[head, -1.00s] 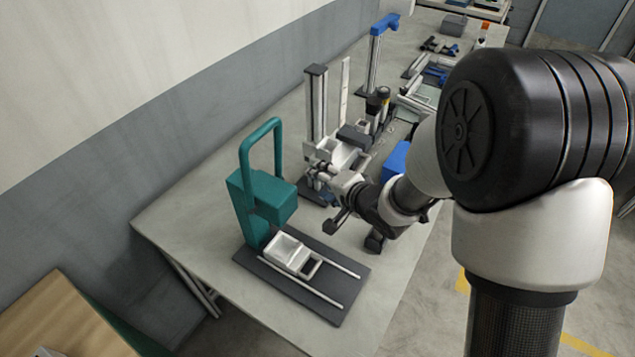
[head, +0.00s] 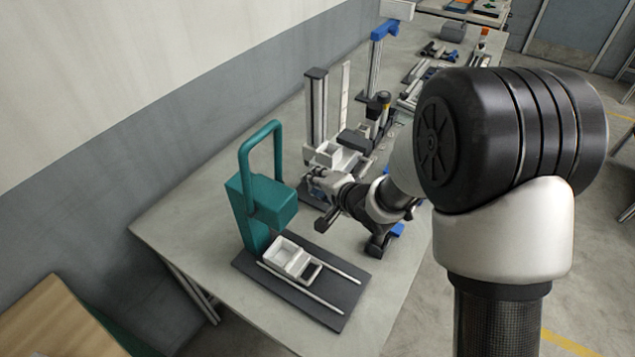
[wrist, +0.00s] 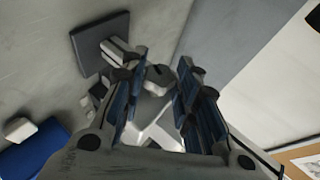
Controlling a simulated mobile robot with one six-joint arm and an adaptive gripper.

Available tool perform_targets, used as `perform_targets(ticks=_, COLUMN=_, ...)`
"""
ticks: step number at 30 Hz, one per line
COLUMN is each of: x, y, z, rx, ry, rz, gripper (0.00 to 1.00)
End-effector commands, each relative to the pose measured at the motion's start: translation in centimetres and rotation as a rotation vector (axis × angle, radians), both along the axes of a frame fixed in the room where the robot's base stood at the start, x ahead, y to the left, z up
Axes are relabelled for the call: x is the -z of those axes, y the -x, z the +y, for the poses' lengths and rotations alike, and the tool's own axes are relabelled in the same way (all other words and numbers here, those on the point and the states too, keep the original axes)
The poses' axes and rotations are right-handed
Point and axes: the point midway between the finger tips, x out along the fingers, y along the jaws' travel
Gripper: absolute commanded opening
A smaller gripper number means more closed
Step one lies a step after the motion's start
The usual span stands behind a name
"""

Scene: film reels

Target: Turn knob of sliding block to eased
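My gripper (wrist: 158,100) points at a grey rounded knob (wrist: 159,78), which shows between its two blue-padded fingers in the wrist view. The fingers are spread, with a gap visible beside the knob; contact cannot be made out. Light grey parts below the knob are partly hidden by the fingers. In the head view my gripper (head: 318,183) is at the fixture with a tall grey column (head: 317,108) and a white block-like tray (head: 334,155). The knob is too small to make out there, and no setting marks are legible.
A teal press-like stand (head: 258,212) with a white tray (head: 284,251) on rails is close to the left of my gripper. A blue-topped stand (head: 376,62) and other fixtures stand farther back. Bare table (head: 187,205) lies to the left.

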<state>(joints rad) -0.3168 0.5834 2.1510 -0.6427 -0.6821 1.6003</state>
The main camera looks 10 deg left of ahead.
Motion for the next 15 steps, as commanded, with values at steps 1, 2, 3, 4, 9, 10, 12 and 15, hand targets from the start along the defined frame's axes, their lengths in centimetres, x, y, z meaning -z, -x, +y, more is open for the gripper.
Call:
perform_targets(ticks=1, x=0.00, y=0.01, z=-0.01, rx=0.000, ry=0.000, rz=0.000, gripper=0.21)
perform_targets(ticks=2, x=0.00, y=0.01, z=-0.01, rx=0.000, ry=0.000, rz=0.000, gripper=0.19)
perform_targets(ticks=3, x=0.00, y=0.01, z=-0.01, rx=0.000, ry=0.000, rz=0.000, gripper=0.16)
perform_targets(ticks=4, x=0.00, y=0.01, z=-0.01, rx=0.000, ry=0.000, rz=0.000, gripper=0.14)
perform_targets(ticks=9, x=0.01, y=0.01, z=-0.02, rx=0.000, ry=0.000, rz=0.000, gripper=0.04)
perform_targets(ticks=10, x=0.00, y=0.01, z=-0.01, rx=0.000, ry=0.001, rz=0.001, gripper=0.04)
perform_targets(ticks=12, x=-0.12, y=0.00, z=0.02, rx=0.000, ry=0.008, rz=0.003, gripper=0.04)
perform_targets(ticks=15, x=-0.42, y=-0.02, z=0.12, rx=-0.001, ry=0.039, rz=0.014, gripper=0.04)
